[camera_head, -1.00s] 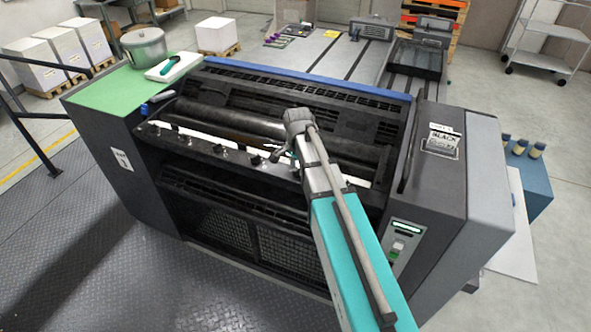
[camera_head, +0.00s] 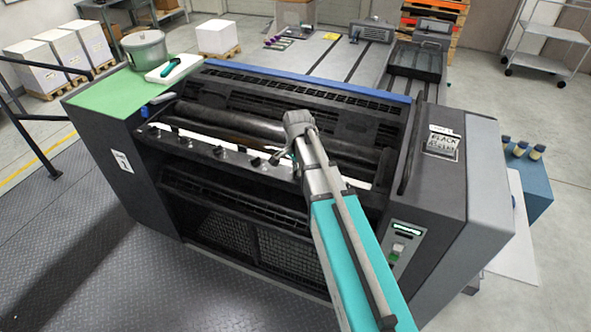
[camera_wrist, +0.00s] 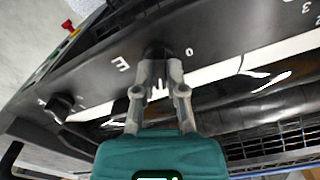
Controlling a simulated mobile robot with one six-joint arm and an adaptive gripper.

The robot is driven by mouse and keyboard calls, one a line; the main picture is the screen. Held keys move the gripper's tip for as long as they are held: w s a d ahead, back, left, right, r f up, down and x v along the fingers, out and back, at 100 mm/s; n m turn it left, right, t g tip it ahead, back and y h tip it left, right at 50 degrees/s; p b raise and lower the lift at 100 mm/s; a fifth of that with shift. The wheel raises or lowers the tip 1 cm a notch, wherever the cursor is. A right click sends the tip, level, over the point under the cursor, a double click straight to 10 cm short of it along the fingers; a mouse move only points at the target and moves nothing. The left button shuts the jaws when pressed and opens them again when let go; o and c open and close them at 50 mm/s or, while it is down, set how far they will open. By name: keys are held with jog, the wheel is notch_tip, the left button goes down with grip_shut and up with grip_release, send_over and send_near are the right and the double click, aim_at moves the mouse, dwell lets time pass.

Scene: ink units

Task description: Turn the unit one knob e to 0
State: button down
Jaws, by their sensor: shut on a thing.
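Knob e (camera_wrist: 158,47) is a dark knob on the black front rail of the ink unit, seen in the wrist view with a white letter E on its left and a white 0 on its right. My gripper (camera_wrist: 160,78) has its two grey fingers shut around the knob, one on each side. The fingers hide part of the knob, and its pointer cannot be made out. In the head view my gripper (camera_head: 285,157) is at the right part of the knob rail of the ink unit (camera_head: 400,185), mostly hidden by my arm.
Another dark knob (camera_wrist: 60,104) sits to the left along the rail in the wrist view. Dark rollers (camera_head: 230,125) lie behind the rail. A pot (camera_head: 144,47) and a white tray (camera_head: 174,68) stand on the green top at left. A control panel (camera_head: 404,240) is at the front right.

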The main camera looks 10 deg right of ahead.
jog(key=shift+w+n, duration=0.15)
jog(key=shift+n, duration=0.25)
jog(key=n, duration=0.8)
jog(key=shift+n, duration=0.4)
jog(key=n, duration=0.5)
jog(key=shift+n, duration=0.3)
jog(key=n, duration=0.4)
jog(key=shift+n, duration=0.3)
jog(key=c, duration=0.7)
grip_release()
jog(key=shift+w, duration=0.1)
